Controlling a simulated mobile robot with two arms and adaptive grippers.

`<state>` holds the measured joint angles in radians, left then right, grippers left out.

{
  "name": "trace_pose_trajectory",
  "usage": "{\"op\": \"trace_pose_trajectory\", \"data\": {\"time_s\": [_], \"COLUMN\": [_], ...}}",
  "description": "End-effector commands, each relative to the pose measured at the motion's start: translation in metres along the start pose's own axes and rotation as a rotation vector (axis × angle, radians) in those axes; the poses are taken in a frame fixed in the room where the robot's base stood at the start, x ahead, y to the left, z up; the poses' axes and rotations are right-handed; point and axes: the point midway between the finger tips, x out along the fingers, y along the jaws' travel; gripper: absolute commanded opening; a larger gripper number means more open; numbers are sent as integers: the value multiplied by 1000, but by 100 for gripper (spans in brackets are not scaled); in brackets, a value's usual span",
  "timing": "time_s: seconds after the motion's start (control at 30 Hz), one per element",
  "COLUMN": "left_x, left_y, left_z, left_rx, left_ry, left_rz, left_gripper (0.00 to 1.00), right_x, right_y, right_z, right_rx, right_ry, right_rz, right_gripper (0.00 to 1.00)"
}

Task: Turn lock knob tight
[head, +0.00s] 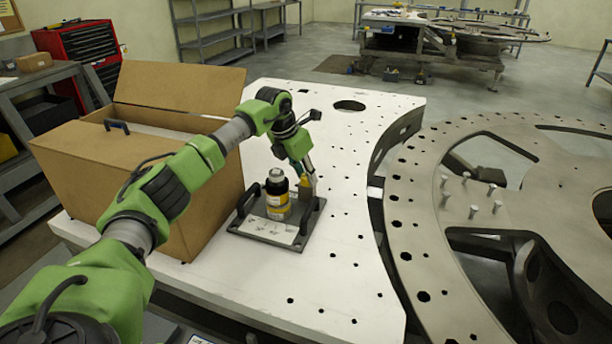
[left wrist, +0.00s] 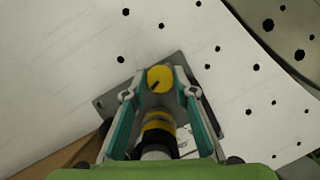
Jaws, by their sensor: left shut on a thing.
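The lock knob is a round yellow knob with a dark slot-like mark on top, seen in the left wrist view (left wrist: 160,79). In the head view part of its yellow (head: 305,191) shows under the fingers. My left gripper (head: 308,174) points down and is shut on the knob, with a teal-lined finger on each side in the left wrist view (left wrist: 158,84). Beside the knob stands a black and yellow cylinder (head: 277,198) with a silver top. Both are on a dark base plate (head: 238,226) with two side handles. My right gripper is not in view.
The base plate lies on a white, hole-studded table plate (head: 335,290). An open cardboard box (head: 110,185) stands close on the left. A large perforated metal ring (head: 405,225) with several upright pins is at the right. The white surface in front is clear.

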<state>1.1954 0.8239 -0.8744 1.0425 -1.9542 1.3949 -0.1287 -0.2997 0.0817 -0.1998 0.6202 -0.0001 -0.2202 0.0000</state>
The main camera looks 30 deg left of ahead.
Motion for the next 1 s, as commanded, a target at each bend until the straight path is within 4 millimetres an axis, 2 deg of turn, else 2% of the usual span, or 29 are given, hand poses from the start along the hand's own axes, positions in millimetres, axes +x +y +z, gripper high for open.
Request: {"op": "trace_pose_trajectory", "data": {"time_s": [0.2,0.5,1.0], "left_x": [-3,-3,-3], "left_y": [3,3,4], "left_z": [2,3,3], "left_rx": [150,284,327], "left_ry": [-5,-7,-7], "left_rz": [-60,-114,-130], "left_gripper": [4,4,4], "right_x": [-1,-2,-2], "right_y": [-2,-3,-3], "right_z": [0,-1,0], "right_rx": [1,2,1], "right_ry": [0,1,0], "right_rz": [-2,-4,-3], "right_gripper": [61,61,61]}}
